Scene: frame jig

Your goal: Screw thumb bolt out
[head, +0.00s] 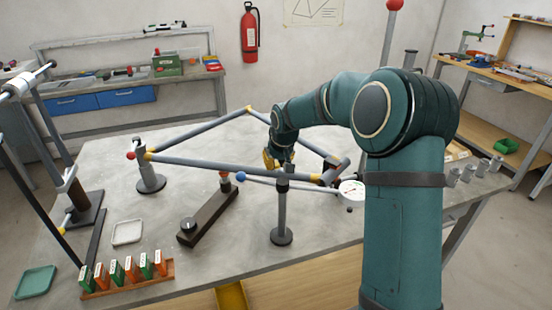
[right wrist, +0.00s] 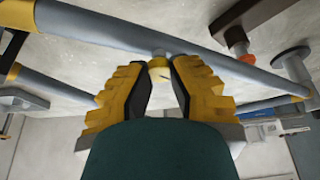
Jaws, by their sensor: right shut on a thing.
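The frame of grey tubes (head: 215,164) with yellow corner joints rests on stands above the table. My right gripper (head: 275,160) is at the frame's tubes in the head view, partly hidden by my arm. In the right wrist view my right gripper (right wrist: 160,72) has its yellow fingers with black pads around a small pale yellow round piece, which looks like the thumb bolt (right wrist: 158,67). The bolt sits against a grey tube (right wrist: 130,34) just beyond the fingertips. Its far end is hidden. My left gripper is in neither view.
A post stand (head: 282,215) and a white dial gauge (head: 351,190) stand close to my right arm. A dark bar (head: 210,215), a rack of coloured blocks (head: 128,281) and a pale tray (head: 127,232) lie at the front left. The table's middle front is partly clear.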

